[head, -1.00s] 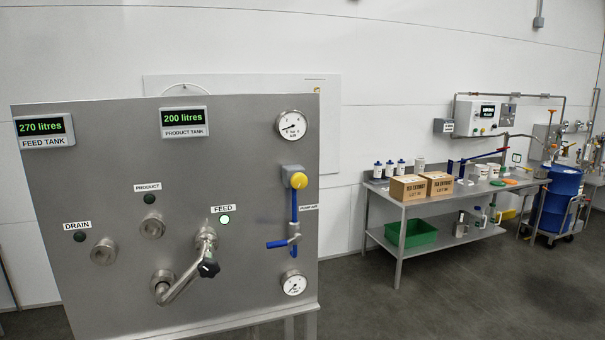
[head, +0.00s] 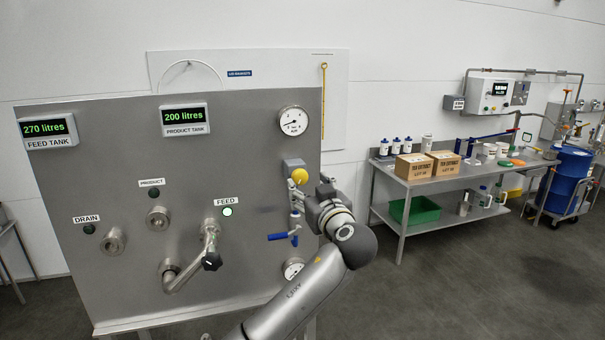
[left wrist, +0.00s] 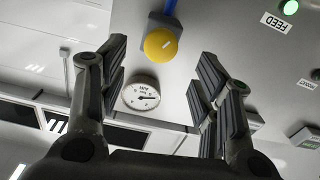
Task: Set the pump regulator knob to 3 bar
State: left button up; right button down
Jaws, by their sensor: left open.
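The yellow regulator knob (head: 299,176) sits on a grey block at the right side of the steel panel (head: 130,250). My left gripper (head: 303,184) is in front of the panel, close to the knob. In the left wrist view its fingers (left wrist: 160,88) are spread wide, with the knob ahead between them and not touched. The upper gauge (head: 293,121) is above the knob; its reading is too small to tell. My right gripper is not in view.
Below the knob are a blue-handled valve (head: 284,236) and a lower gauge (head: 292,268), partly covered by my arm. The feed valve pipe (head: 196,264) sticks out to the left. A steel bench (head: 403,181) with boxes stands right; floor between is clear.

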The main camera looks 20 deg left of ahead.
aim_at(301, 178)
pick_arm(q)
jog(key=p+x, duration=0.1)
jog(key=x, duration=0.3)
jog(key=shift+a+r, duration=0.1)
jog(key=shift+r, duration=0.05)
jog(key=shift+p+x, duration=0.45)
jog(key=shift+x, duration=0.35)
jog(key=shift+c, duration=0.5)
jog(key=c, duration=0.9)
